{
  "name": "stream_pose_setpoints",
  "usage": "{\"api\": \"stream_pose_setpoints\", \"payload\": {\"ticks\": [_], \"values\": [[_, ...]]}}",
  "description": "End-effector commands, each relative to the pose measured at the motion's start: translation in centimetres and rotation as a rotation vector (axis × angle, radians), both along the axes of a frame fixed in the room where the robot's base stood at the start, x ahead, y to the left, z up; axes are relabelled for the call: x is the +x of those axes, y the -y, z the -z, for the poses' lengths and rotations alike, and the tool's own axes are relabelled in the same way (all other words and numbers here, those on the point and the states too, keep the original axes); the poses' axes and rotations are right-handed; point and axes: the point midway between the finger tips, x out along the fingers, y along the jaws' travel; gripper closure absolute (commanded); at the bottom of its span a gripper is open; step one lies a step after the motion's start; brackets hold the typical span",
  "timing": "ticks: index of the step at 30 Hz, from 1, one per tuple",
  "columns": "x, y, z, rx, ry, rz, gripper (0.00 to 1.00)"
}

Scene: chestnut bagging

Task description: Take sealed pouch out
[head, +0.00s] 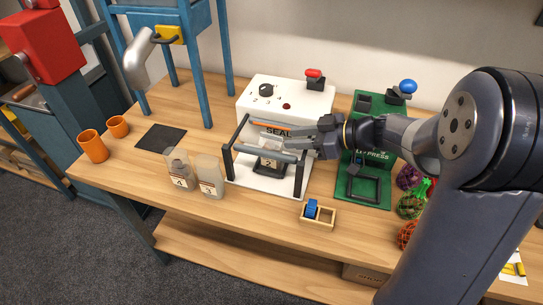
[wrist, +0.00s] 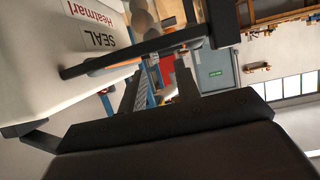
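A clear pouch labelled 2 (head: 268,163) stands in the white heat sealer (head: 318,98), behind the sealer's grey cross bar (head: 262,151). The bar hides part of the pouch. My gripper (head: 291,138) reaches in from the right, close to the bar and the sealer front. In the wrist view my gripper (wrist: 160,85) shows two fingers apart with nothing between them. The sealer's dark bar (wrist: 130,55) crosses just past the fingers there. Whether a finger touches the bar cannot be told.
Two other pouches (head: 180,172) (head: 210,178) stand left of the sealer. A small wooden tray (head: 327,221) with a blue block is in front. A green press (head: 377,190) and colourful net bags (head: 408,207) are at right. Orange cups (head: 93,147) and a dark mat (head: 160,138) are at left.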

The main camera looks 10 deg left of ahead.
Motion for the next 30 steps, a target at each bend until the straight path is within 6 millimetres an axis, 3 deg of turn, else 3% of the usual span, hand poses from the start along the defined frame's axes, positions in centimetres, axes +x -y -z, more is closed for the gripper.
{"api": "stream_pose_setpoints", "payload": {"ticks": [10, 20, 30], "values": [[0.9, -4.3, 1.5, -0.001, -0.002, -0.004, 0.69], [1.0, -4.7, 1.9, -0.001, 0.001, 0.000, 0.70], [1.0, -4.7, 1.8, -0.001, 0.001, 0.000, 0.98]]}}
